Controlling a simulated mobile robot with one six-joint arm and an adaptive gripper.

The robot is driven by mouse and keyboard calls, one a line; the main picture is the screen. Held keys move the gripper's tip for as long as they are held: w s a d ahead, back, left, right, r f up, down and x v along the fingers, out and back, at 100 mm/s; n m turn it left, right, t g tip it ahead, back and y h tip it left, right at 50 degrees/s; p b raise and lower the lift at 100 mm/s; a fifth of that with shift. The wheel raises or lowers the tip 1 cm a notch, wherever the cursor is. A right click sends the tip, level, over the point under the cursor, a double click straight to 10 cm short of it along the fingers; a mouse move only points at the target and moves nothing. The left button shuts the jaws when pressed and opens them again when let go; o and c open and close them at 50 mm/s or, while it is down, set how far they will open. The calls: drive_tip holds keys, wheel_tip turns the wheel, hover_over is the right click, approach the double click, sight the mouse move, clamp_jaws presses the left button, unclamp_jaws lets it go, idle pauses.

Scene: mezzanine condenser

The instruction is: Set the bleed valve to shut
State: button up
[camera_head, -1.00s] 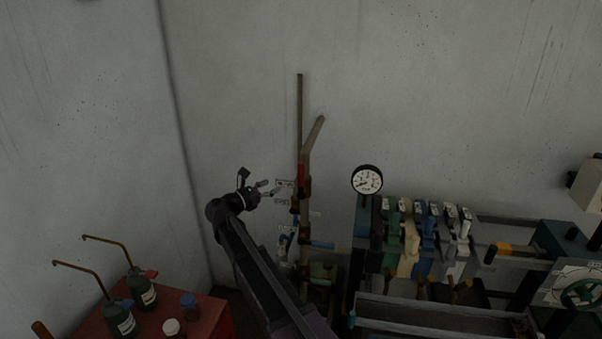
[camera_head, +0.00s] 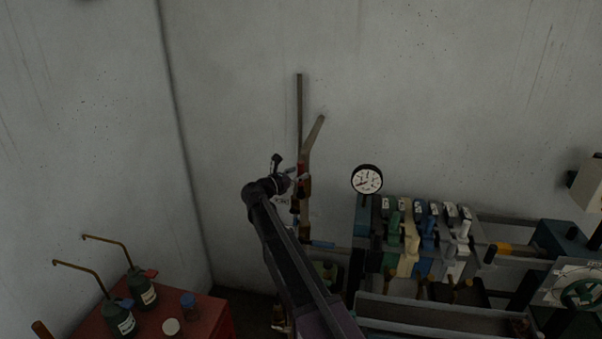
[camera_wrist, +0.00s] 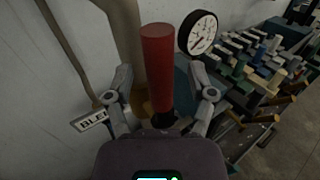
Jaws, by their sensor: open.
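The bleed valve has a red handle (camera_wrist: 158,70) that rises between the two open fingers of my gripper (camera_wrist: 163,95) in the wrist view. The fingers stand on either side of it, apart from it as far as I can see. A label (camera_wrist: 92,121) reading "BLE…" sits to the left, partly hidden. In the head view my gripper (camera_head: 294,178) is at the vertical pipe, and only a bit of the red handle (camera_head: 302,169) shows beside it. The valve body is mostly hidden by my gripper and arm.
A pressure gauge (camera_head: 367,179) stands right of the pipe. A row of coloured levers (camera_head: 410,235) lies further right. A blue-handled lever (camera_head: 323,245) sits lower on the pipe. A red cabinet (camera_head: 205,318) with bottles stands at lower left. The wall is close behind the pipe.

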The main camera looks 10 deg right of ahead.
drive_tip(key=shift+w+d, duration=0.45)
drive_tip(key=shift+d, duration=0.15)
clamp_jaws()
